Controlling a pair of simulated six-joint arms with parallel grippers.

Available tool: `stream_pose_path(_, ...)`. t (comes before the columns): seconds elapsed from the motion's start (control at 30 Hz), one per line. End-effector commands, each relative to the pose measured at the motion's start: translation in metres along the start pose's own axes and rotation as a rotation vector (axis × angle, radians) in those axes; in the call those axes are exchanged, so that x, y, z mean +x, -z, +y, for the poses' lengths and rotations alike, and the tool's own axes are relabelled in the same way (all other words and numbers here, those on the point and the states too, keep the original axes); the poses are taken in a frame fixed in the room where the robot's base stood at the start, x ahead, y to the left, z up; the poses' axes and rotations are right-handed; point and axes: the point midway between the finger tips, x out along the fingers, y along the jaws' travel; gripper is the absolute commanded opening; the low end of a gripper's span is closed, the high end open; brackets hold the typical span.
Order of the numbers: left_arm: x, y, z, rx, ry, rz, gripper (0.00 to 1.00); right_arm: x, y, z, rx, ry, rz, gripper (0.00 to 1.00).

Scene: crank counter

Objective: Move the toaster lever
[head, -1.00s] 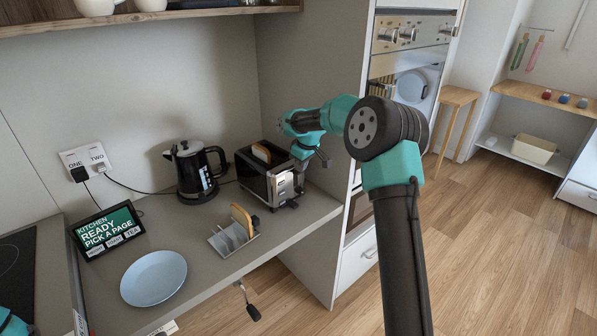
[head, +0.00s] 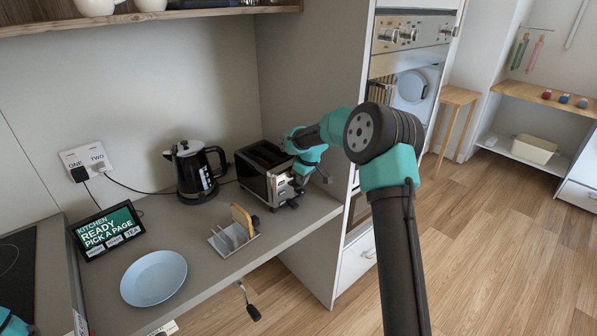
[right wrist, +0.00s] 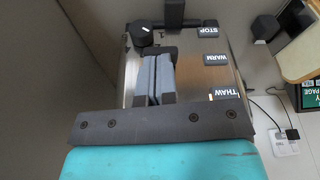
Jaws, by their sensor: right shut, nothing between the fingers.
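The toaster (head: 262,176) is a black and steel box at the back right of the counter. Its top slots show dark, with no bread standing out. In the right wrist view its steel end panel (right wrist: 197,88) carries buttons marked STOP, WARM and THAW. A round black knob (right wrist: 143,35) sits there, and the black lever (right wrist: 175,14) is at the top edge of that view, beyond my fingertips. My right gripper (right wrist: 155,75) is shut and empty in front of this panel; I cannot tell whether it touches. In the head view its fingertips are hard to make out.
A black kettle (head: 194,173) stands left of the toaster. A rack (head: 233,238) with toast, a blue plate (head: 154,278) and a tablet (head: 108,231) are on the counter. A tall cabinet wall (head: 310,70) rises behind the toaster. A crank (head: 249,302) hangs at the counter front.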

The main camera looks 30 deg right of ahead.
Motion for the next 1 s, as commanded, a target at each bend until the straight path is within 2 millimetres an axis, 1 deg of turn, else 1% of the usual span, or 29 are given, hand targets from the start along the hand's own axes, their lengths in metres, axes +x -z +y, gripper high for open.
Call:
stream_pose_path(0.1,0.000,0.000,0.000,0.000,0.000,0.000,0.00,-0.009,-0.013,0.001,0.002,-0.001,0.001,0.00)
stream_pose_path(0.2,0.000,0.000,0.000,0.000,0.000,0.000,0.00,-0.013,-0.020,0.001,0.002,-0.001,0.000,0.00)
stream_pose_path(0.53,0.000,0.000,0.000,0.000,0.000,0.000,0.00,-0.015,-0.021,0.000,0.001,-0.001,0.001,0.00)
stream_pose_path(0.67,0.000,0.000,0.000,0.000,0.000,0.000,0.00,-0.021,-0.020,0.001,0.001,-0.002,0.002,0.00)
stream_pose_path(0.77,0.000,0.000,0.000,0.000,0.000,0.000,0.00,-0.030,-0.020,0.001,0.001,-0.001,0.002,0.00)
stream_pose_path(0.87,0.000,0.000,0.000,0.000,0.000,0.000,0.00,-0.046,-0.020,0.001,0.000,-0.002,0.004,0.00)
stream_pose_path(1.0,0.000,0.000,0.000,0.000,0.000,0.000,0.00,-0.072,-0.020,0.001,0.000,-0.003,0.004,0.00)
